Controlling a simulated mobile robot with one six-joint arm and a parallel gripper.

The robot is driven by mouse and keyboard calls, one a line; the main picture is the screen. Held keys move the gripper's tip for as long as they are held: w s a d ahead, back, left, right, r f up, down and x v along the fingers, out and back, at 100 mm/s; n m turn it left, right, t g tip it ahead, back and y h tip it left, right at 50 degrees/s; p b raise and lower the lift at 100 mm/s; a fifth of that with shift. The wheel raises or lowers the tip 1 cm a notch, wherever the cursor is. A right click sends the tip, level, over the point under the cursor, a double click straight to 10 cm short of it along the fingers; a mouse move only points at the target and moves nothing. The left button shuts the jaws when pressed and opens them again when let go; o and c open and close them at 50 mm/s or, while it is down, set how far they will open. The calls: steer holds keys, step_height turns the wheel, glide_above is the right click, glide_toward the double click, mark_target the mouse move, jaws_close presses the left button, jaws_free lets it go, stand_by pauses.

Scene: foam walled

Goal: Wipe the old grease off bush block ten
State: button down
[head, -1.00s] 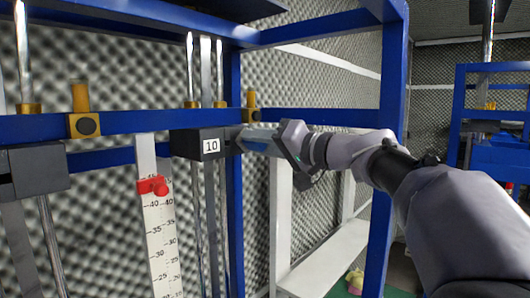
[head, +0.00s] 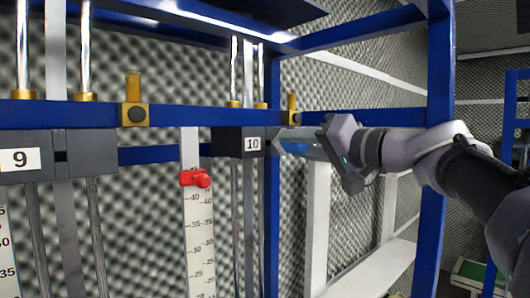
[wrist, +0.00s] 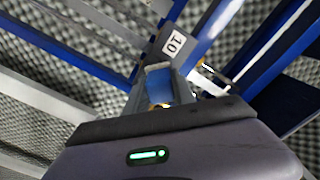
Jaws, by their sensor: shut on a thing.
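Bush block ten (head: 228,142) is a dark grey block with a white "10" label, on two bright vertical rods just below the blue crossbar. Its label also shows in the wrist view (wrist: 174,42). My gripper (head: 290,142) is at the block's right end, reaching in from the right. In the wrist view my gripper (wrist: 165,88) is shut on a blue piece that looks like a cloth (wrist: 158,84), close to the block. I cannot tell whether it touches the block. I cannot make out any grease on the block.
Block nine (head: 85,160) is at the left. A white scale (head: 198,240) with a red pointer (head: 195,179) hangs between the blocks. A blue crossbar (head: 60,113) with brass fittings (head: 134,115) runs above. A blue post (head: 432,150) stands behind my arm.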

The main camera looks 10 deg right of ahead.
steer(key=shift+b+v, duration=0.5)
steer(key=shift+v, duration=0.75)
steer(key=shift+s+d, duration=0.15)
steer(key=shift+s, duration=0.05)
steer(key=b+v, duration=0.1)
steer(key=v, duration=0.1)
steer(key=shift+s+d+f, duration=0.1)
steer(key=shift+s+d, duration=0.2)
steer(key=shift+s, duration=0.15)
